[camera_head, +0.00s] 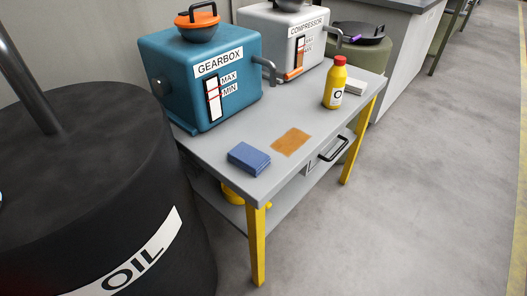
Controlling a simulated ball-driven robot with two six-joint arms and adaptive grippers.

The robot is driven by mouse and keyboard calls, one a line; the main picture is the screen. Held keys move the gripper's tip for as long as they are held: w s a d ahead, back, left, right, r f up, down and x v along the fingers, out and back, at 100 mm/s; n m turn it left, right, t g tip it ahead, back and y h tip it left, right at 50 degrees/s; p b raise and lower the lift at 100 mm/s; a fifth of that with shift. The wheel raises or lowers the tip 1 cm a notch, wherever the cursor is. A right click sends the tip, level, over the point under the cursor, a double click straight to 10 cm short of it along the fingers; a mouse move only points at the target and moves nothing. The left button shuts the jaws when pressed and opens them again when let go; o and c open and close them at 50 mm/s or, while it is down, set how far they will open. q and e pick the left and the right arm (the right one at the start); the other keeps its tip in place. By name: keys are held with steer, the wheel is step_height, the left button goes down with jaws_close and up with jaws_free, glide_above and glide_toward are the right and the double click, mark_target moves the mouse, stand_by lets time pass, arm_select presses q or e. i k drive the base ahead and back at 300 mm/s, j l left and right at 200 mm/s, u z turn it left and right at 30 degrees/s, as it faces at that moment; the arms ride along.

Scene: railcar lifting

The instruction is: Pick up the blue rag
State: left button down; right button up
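The blue rag (248,158) is a folded, flat block of cloth. It lies on the grey top of the workbench (228,133), near the front left corner. Nothing is touching it from above and its whole top shows. Neither my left gripper nor my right gripper shows in the head view.
A blue gearbox (170,80) and a grey compressor (270,35) stand at the bench's back. An orange-brown patch (291,142) lies right of the rag, and a yellow bottle (335,85) stands farther right. A black oil drum (70,190) fills the left. Floor (420,200) at right is clear.

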mark_target(248, 158)
steer(key=j+z, duration=0.15)
steer(key=z, duration=0.25)
steer(key=k+j+z, duration=0.1)
steer(key=z, duration=0.3)
steer(key=k+j+z, duration=0.1)
steer(key=z, duration=0.35)
steer(key=j, duration=0.1)
